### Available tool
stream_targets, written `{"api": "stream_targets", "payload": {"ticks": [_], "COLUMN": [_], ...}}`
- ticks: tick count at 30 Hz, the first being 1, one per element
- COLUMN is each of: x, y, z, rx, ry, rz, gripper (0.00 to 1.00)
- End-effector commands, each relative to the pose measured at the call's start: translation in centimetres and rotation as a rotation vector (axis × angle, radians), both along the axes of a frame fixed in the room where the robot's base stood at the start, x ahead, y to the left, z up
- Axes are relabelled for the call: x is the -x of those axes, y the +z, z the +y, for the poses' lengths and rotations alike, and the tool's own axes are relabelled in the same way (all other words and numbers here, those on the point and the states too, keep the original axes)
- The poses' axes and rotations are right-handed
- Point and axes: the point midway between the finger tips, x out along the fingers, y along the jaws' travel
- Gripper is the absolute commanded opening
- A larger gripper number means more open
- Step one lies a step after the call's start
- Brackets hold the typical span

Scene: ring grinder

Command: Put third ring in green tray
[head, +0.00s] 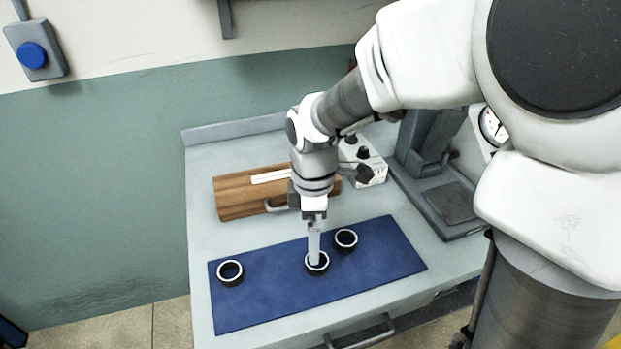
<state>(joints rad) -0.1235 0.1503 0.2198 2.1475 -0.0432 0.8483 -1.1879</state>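Three dark rings with pale rims are on a blue mat (385,258) on the bench. One ring (230,272) is at the left of the mat. A second ring (346,240) is toward the back, right of the middle. The third one, a middle ring (317,266), is right at the tip of my gripper (315,258). My gripper points down, with its fingertips at or in this ring's opening. The fingers look narrow and close together; I cannot tell whether they grip the ring. No green tray is in view.
A wooden case (235,197) with a handle lies behind the mat. A small box with black knobs (365,165) and a grey machine (440,190) with a gauge stand at the back right. A drawer handle (362,333) juts from the bench front.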

Motion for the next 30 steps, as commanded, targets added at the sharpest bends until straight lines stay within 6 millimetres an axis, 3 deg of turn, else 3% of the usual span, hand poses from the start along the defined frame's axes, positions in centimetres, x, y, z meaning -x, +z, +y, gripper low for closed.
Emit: {"api": "stream_targets", "payload": {"ticks": [3, 11, 19, 30], "x": [0.1, -0.1, -0.6, -0.6], "y": [-2.3, -4.1, -8.0, -8.8], "z": [0.0, -0.2, -0.9, -0.9], "rx": [0.001, 0.001, 0.001, 0.0], "ry": [0.001, 0.0, 0.0, -0.001], "rz": [0.003, 0.001, 0.003, -0.001], "gripper": [1.0, 1.0, 1.0, 0.98]}}
